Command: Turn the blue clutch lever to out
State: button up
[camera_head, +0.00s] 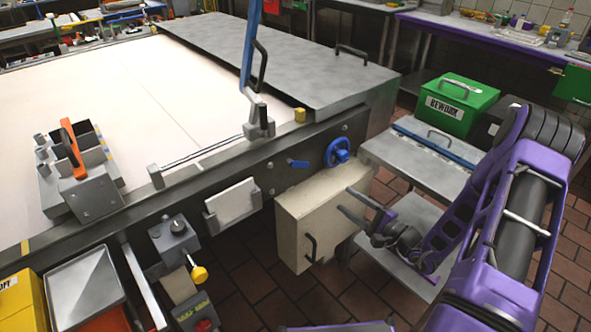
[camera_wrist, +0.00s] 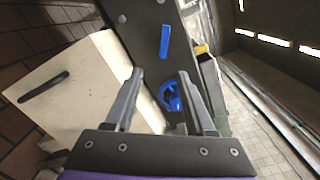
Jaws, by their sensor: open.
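The small blue clutch lever (camera_head: 298,163) is on the dark side rail of the machine, left of a blue handwheel (camera_head: 337,152). Its handle lies roughly along the rail. In the wrist view the lever (camera_wrist: 164,42) shows ahead of the fingertips, beyond the handwheel (camera_wrist: 171,96), which shows between the fingers. My gripper (camera_head: 346,200) is open and empty, apart from the lever, to its lower right in the head view. It also shows in the wrist view (camera_wrist: 160,74). No lever markings are readable.
A cream box (camera_head: 313,225) with a black handle juts out below the rail. A tall blue-handled lever (camera_head: 250,50) rises from the rail to the upper left. A white plate (camera_head: 232,203) is left of the box. A steel side table (camera_head: 405,165) stands right.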

aim_at(303, 165)
jog(key=shift+m+t, duration=0.3)
jog(key=x, duration=1.7)
jog(key=shift+w+d+f, duration=0.1)
jog(key=shift+w, duration=0.25)
grip_shut()
dwell(0.3)
